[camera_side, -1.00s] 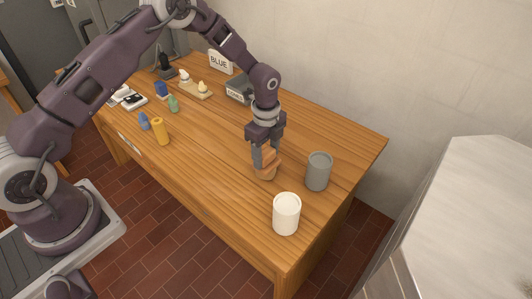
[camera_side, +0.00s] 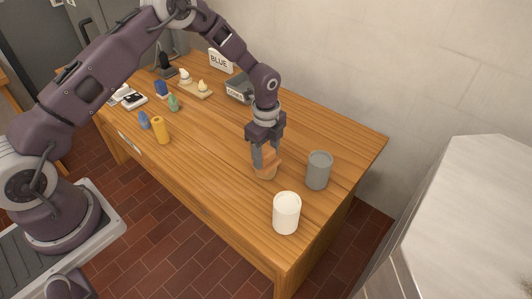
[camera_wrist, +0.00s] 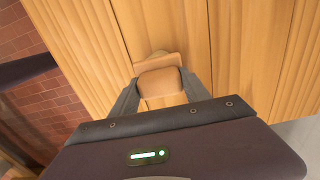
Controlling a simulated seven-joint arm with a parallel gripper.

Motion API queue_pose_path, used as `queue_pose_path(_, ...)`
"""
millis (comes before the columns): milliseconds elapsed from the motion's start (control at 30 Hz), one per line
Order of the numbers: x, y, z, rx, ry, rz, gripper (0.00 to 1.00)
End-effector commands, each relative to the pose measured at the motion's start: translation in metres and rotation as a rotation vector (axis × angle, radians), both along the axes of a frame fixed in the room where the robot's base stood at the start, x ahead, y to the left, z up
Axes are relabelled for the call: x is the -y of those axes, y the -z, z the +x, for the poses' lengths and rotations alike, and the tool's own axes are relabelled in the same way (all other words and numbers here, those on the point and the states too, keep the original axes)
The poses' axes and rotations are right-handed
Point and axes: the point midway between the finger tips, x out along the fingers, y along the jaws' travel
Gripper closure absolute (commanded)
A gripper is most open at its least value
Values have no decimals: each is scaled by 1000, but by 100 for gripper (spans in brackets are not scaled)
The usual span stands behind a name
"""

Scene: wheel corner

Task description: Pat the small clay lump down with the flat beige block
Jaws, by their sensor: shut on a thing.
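My gripper (camera_side: 265,160) points down over the right part of the wooden table, shut on the flat beige block (camera_side: 271,158). In the wrist view the block (camera_wrist: 161,83) sits between the two fingers. A second tan shape (camera_wrist: 156,61), apparently the clay lump, shows just past the block's far edge in the wrist view. In the side view a paler tan piece (camera_side: 266,174) shows directly below the block, low at the tabletop. The fingers and block hide much of it, and I cannot tell whether the block touches it.
A grey cup (camera_side: 318,171) stands close to the right of my gripper, and a white cup (camera_side: 286,214) stands in front. The table between is clear.

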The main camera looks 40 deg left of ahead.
Motion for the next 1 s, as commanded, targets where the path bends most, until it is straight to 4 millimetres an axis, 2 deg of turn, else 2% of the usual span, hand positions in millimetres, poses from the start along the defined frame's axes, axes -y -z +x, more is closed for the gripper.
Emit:
queue_pose_path(233,0,-2,0,0,0,0,78)
queue_pose_path(533,0,-34,0,2,-1,0,78)
queue_pose_path(1000,0,-34,0,0,0,0,78)
